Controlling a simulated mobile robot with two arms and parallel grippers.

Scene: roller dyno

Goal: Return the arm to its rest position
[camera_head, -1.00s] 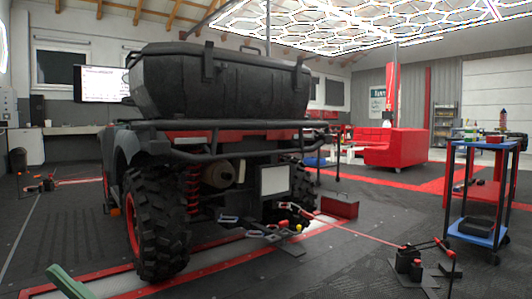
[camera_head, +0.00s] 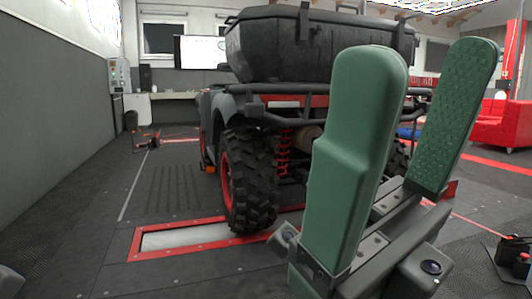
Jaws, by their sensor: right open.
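My right gripper (camera_head: 421,62) fills the right half of the head view, close to the camera. Its two green padded fingers point upward and stand wide apart, with nothing between them. The right finger shows a textured inner pad. The gripper covers part of the quad bike (camera_head: 247,175) behind it and does not appear to touch it. My left gripper is not in view. A grey shape in the bottom left corner is too cut off to identify.
The quad bike stands with a rear wheel by a red-framed floor plate (camera_head: 150,253). A red sofa (camera_head: 500,125) is at the right edge. A black device (camera_head: 513,253) sits on the floor at lower right. The left floor is largely clear.

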